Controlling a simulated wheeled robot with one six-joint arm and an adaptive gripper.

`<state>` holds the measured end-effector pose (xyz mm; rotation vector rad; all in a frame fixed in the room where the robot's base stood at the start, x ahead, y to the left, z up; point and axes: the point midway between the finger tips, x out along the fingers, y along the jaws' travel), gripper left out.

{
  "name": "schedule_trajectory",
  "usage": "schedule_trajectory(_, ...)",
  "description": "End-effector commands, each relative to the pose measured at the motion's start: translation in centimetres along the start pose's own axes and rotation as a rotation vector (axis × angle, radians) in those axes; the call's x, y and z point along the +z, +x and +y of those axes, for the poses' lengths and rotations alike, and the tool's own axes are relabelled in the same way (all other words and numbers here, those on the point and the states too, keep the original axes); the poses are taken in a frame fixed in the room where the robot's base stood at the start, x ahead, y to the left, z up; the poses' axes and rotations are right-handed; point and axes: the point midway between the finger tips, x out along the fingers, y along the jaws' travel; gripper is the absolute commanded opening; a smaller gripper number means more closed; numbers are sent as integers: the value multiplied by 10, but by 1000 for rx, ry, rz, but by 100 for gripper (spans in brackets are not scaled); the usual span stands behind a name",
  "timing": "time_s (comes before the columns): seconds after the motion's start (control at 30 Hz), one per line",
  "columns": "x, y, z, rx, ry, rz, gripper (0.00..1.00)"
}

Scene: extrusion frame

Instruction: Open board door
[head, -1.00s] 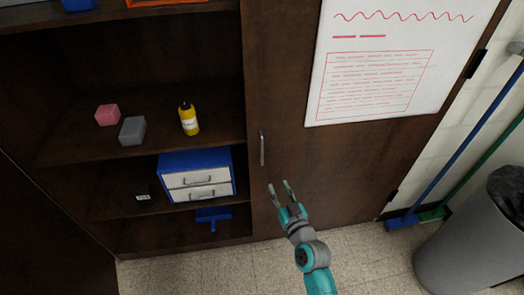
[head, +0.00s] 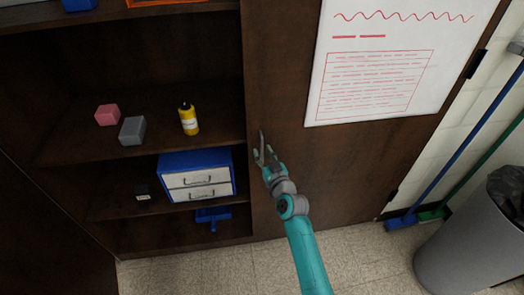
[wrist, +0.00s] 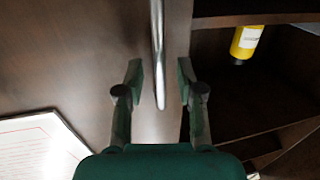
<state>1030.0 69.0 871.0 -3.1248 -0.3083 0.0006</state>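The board door (head: 345,165) is a dark brown panel with a white and red poster (head: 375,65) on its upper part; it looks shut. Its vertical metal handle (head: 262,137) is near the door's left edge. My gripper (head: 263,157) is at the handle's lower end in the head view and hides part of it. In the wrist view, my gripper (wrist: 160,85) is open, with the handle bar (wrist: 158,50) running between its two fingers. A gap shows on each side of the bar, so the fingers do not appear closed on it.
Open shelves left of the door hold a yellow bottle (head: 189,119), a grey block (head: 132,130), a pink block (head: 107,115) and a blue drawer box (head: 197,175). A grey bin (head: 455,255) and a blue broom (head: 402,222) stand at the right. Floor before the door is clear.

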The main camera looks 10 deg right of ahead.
Motion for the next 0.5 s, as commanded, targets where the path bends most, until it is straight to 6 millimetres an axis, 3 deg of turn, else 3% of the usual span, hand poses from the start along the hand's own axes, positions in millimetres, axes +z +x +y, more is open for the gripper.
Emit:
schedule_trajectory(0.2,0,15,0,1,0,0,37)
schedule_trajectory(0.5,0,17,0,1,0,0,37)
